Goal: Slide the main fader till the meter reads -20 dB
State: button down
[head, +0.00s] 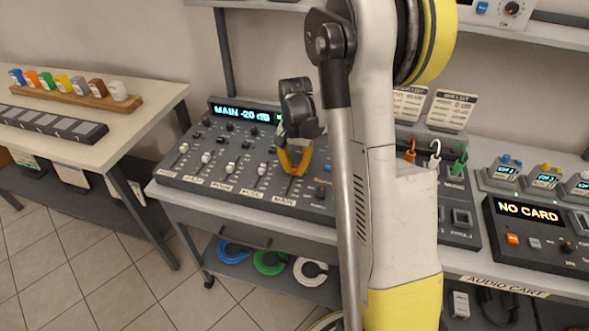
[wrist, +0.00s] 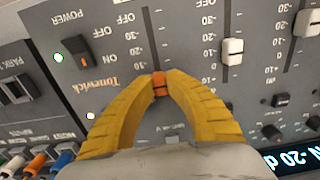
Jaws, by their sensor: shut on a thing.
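My gripper (head: 294,170) is over the fader labelled MAIN. In the wrist view my gripper (wrist: 160,88) has its yellow fingers closed on the orange main fader cap (wrist: 159,80). The fingers hide part of the slot and scale.
White-capped faders (head: 233,166) stand left of the main fader; one also shows in the wrist view (wrist: 232,52). A power switch (wrist: 76,50) is beside it.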

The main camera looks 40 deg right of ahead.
aim_at(295, 168)
jog(key=c, duration=1.4)
grip_release()
notch_tip(295, 168, up, 12)
